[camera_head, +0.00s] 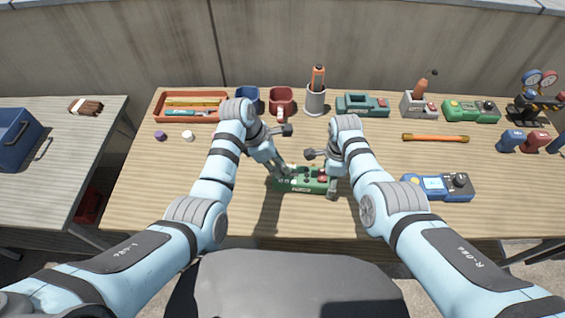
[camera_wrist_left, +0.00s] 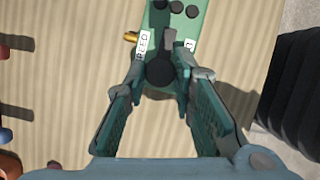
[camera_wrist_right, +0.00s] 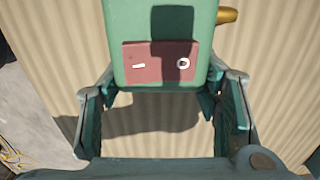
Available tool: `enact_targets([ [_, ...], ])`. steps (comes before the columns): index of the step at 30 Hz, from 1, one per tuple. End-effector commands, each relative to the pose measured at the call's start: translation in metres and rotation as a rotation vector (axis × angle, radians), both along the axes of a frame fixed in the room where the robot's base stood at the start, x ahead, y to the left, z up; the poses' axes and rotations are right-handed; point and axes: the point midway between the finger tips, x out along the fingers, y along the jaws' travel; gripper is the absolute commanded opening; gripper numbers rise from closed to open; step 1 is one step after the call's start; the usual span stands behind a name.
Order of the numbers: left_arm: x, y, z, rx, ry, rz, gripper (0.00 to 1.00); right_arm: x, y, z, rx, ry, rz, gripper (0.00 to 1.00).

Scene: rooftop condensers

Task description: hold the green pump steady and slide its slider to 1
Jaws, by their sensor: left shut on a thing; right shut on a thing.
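My right gripper (camera_head: 333,178) is shut on the pump's right end. In the right wrist view its fingers flank the pump's body (camera_wrist_right: 160,20), and a red panel with white marks shows on the end. My left gripper (camera_head: 281,171) is at the pump's left end. In the left wrist view its fingertips close around a dark slider knob (camera_wrist_left: 160,72), between two white labels. One label reads FEED; the other is partly covered. The slider's exact position cannot be told.
A blue meter (camera_head: 436,187) lies to the right.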

Motion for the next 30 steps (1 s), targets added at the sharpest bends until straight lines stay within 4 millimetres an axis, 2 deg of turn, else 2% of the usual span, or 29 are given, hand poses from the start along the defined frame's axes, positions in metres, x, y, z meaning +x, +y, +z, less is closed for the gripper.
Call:
enact_targets([
  [2,0.001,0.001,0.0,0.003,-0.002,0.001,0.0,0.0,-0.002,0.0,-0.003,0.001,0.0,0.06],
  [3,0.001,0.001,0.0,0.003,-0.002,0.001,0.28,0.0,-0.002,0.0,-0.004,0.001,0.0,0.06],
  [6,0.001,0.001,0.0,0.002,-0.001,0.001,0.44,0.0,-0.002,0.0,-0.004,0.001,0.0,0.06],
  [17,0.001,0.003,0.005,0.002,-0.003,0.002,0.44,-0.001,-0.002,-0.001,-0.004,0.002,0.0,0.06],
  [24,-0.003,0.021,0.051,0.002,-0.006,0.001,0.44,-0.001,-0.002,-0.001,-0.004,0.002,0.0,0.06],
  [27,-0.005,0.027,0.064,0.002,-0.002,0.002,0.44,-0.001,-0.002,-0.001,-0.004,0.002,0.0,0.06],
  [30,-0.006,0.029,0.07,0.002,-0.001,0.002,0.44,-0.001,-0.001,-0.001,-0.004,0.002,0.0,0.06],
])
